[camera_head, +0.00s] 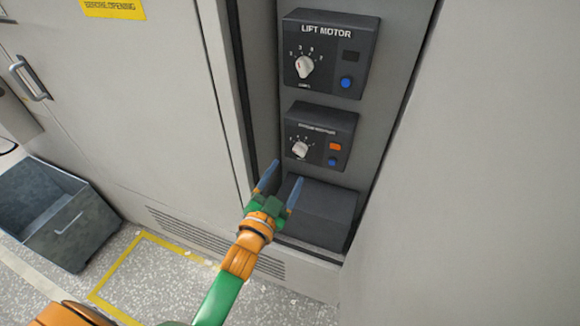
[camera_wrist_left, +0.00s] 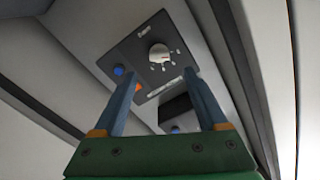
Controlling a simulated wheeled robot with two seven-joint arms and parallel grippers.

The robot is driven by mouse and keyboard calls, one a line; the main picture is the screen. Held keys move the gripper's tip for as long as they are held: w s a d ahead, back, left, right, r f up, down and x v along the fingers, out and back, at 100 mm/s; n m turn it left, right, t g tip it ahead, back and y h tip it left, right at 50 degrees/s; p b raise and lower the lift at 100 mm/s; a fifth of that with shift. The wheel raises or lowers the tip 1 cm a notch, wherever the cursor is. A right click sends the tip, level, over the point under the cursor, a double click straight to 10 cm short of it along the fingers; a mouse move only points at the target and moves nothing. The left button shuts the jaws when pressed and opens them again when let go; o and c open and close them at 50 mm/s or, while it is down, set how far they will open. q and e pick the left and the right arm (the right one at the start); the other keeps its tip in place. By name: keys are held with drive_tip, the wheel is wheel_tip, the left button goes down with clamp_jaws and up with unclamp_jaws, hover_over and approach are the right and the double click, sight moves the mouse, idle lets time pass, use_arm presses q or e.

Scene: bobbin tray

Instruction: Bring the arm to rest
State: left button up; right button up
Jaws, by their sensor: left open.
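My left gripper (camera_head: 279,178) is open and empty, with its two blue fingers apart, in front of the cabinet recess. It is just below the lower control box (camera_head: 318,138), which has a white knob, an orange button and a blue button. In the left wrist view the two fingers (camera_wrist_left: 163,105) stand apart with nothing between them, and the knob (camera_wrist_left: 159,53) of a control box shows beyond them. My left arm (camera_head: 222,295) comes up from the bottom of the head view. My right gripper is in neither view.
The LIFT MOTOR box (camera_head: 330,52) is higher in the recess. A dark block (camera_head: 318,212) sits at its bottom, close to the gripper. A grey bin (camera_head: 60,215) stands on the floor at left, near yellow floor tape (camera_head: 125,265). The cabinet door (camera_head: 120,90) has a handle.

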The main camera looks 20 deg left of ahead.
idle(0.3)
use_arm(q)
drive_tip(key=s+f+n+g+p, duration=0.1)
drive_tip(key=s+f+g, duration=0.5)
drive_tip(key=f, duration=0.8)
drive_tip(key=s+f+n+g, duration=0.1)
drive_tip(key=s+f+g, duration=0.2)
drive_tip(key=s+f, duration=0.8)
drive_tip(key=s+a+f+n+g, duration=0.1)
drive_tip(key=s+f+g, duration=0.3)
drive_tip(key=s, duration=0.6)
drive_tip(key=s+a+f+g+p, duration=0.1)
drive_tip(key=s+f+g, duration=0.3)
drive_tip(key=s+f, duration=0.5)
drive_tip(key=shift+s+a+f+n+y, duration=0.3)
drive_tip(key=shift+s+a+n, duration=0.15)
drive_tip(key=shift+s, duration=0.5)
